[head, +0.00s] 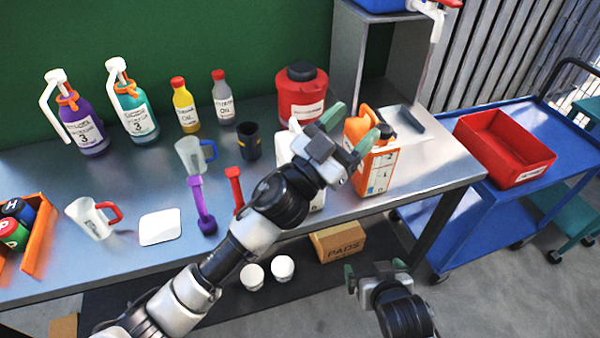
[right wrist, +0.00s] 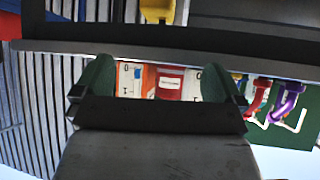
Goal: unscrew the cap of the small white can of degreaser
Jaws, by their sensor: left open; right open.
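A small white can (head: 283,148) stands near the table's front, right of centre in the head view. My left arm hides most of it, including its label and cap, so I cannot confirm that it is the degreaser. My left gripper (head: 350,129) is open, above and in front of the table, its fingers overlapping the orange-and-white can (head: 376,172) in the picture. I cannot tell whether it touches anything. My right gripper (head: 374,271) is open and empty, low in front of the table. Its green fingers (right wrist: 157,82) stand apart in the right wrist view.
A red canister (head: 302,98) stands behind the white can. A blue cart (head: 470,185) with a red bin (head: 505,150) is at the right.

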